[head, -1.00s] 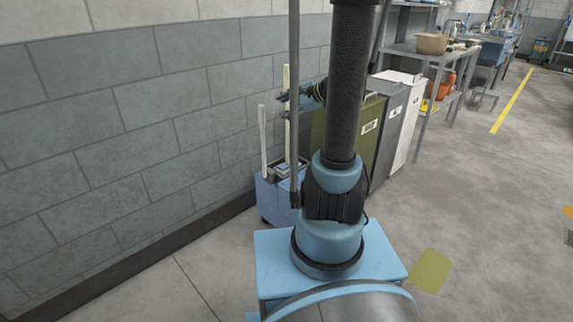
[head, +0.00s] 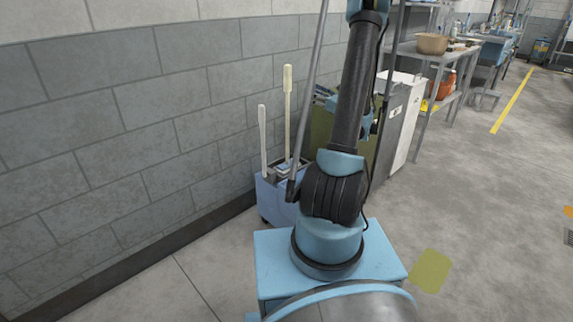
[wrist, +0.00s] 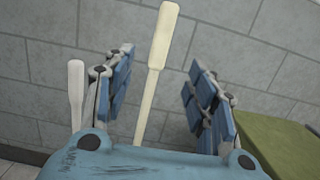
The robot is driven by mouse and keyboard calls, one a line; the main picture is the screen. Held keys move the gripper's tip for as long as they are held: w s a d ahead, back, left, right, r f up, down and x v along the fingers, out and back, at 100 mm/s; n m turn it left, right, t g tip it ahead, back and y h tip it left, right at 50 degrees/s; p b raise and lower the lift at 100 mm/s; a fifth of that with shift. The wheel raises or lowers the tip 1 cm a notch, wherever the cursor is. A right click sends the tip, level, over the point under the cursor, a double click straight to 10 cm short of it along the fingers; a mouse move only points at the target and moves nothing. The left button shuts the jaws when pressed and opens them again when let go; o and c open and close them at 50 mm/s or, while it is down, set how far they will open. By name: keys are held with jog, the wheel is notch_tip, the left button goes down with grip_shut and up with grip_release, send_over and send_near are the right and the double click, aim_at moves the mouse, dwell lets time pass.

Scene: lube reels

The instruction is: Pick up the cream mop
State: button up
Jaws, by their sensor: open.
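The cream mop (head: 287,112) stands upright in the blue mop bucket (head: 268,203) by the wall; its lower end is hidden inside. In the head view, my gripper (head: 322,94) is right of the mop handle, apart from it and partly hidden by my arm. In the wrist view, my gripper (wrist: 158,100) is open, with its blue-padded fingers spread. The cream mop's handle (wrist: 157,70) shows in the gap between them, leaning slightly, with nothing gripped. The wrist view alone does not tell how far beyond the fingertips it is.
A second, whiter handle (head: 262,140) stands in the bucket left of the cream one. A green bin (head: 322,130) and a pale bin (head: 405,125) stand to the right. The block wall (head: 150,130) is close behind. Open floor (head: 480,200) lies right.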

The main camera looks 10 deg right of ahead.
aim_at(290, 81)
jog(key=x, duration=1.2)
jog(key=shift+w, duration=0.15)
jog(key=shift+x, duration=2.55)
jog(key=shift+d+f, duration=0.1)
jog(key=shift+f, duration=0.1)
grip_shut()
